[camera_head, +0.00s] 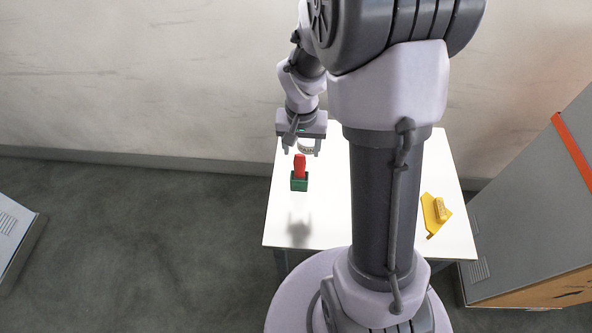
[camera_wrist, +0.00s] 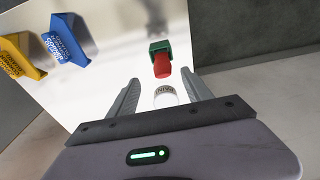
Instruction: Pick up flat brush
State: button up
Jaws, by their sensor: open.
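No thing in view can be told for certain as the flat brush. A red upright piece (camera_head: 300,166) stands in a small green square holder (camera_head: 299,183) on the white table. In the wrist view the red piece (camera_wrist: 162,66) and green holder (camera_wrist: 159,45) lie just beyond my fingertips. A white round thing with dark lettering (camera_wrist: 166,97) shows between my fingers there; whether it touches them I cannot tell. My gripper (camera_head: 302,151) is open above the table, just behind the red piece in the head view. It also shows in the wrist view (camera_wrist: 163,79).
On the white table (camera_head: 340,215), a yellow angled frame (camera_head: 435,215) lies at the right. The wrist view shows a blue frame (camera_wrist: 67,40) beside the yellow one; my arm hides it in the head view. A grey cabinet (camera_head: 525,210) stands right of the table.

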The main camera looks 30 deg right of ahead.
aim_at(300, 162)
jog(key=f+b, duration=0.1)
jog(key=f, duration=0.1)
jog(key=w+f+b, duration=0.1)
jog(key=f, duration=0.2)
jog(key=f+b, duration=0.1)
jog(key=f, duration=0.2)
jog(key=shift+w+d+f, duration=0.2)
jog(key=shift+w+d, duration=0.05)
jog(key=shift+r, duration=0.15)
jog(key=shift+c, duration=0.9)
grip_shut()
